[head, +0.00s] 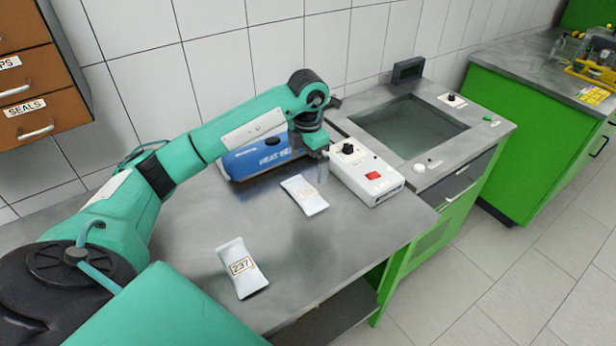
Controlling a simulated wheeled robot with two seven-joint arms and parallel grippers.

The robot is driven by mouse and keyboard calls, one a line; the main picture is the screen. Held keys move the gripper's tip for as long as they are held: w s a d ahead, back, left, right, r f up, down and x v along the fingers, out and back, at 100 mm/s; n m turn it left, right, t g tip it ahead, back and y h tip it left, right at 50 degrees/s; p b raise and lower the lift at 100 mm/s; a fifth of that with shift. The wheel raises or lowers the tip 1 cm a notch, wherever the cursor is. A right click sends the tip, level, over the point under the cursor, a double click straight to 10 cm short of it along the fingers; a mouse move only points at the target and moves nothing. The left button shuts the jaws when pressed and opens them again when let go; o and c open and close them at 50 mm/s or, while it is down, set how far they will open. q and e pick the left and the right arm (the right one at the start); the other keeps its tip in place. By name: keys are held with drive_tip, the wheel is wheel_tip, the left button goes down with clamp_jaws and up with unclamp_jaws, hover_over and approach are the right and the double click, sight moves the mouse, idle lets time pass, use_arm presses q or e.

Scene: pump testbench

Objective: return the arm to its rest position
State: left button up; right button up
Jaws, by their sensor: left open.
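My left arm comes in from the left and reaches across the grey bench (200,290). My left gripper (322,174) hangs downward between the blue heat sealer and the white control box (372,176). It is open and I see nothing held in it; its fingers show small and partly from the side. A white pouch (306,196) lies flat on the bench just below and left of the gripper, apart from it. A second white pouch labelled 237 (241,268) lies nearer the front. My right gripper is not in view.
The blue heat sealer (256,160) stands against the wall, partly behind my arm. A sunken basin (410,127) lies to the right, with a dark display (407,70) behind it. Orange drawers (38,75) hang at upper left. The bench's front middle is clear.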

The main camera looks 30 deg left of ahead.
use_arm(q)
drive_tip(key=shift+r, duration=0.5)
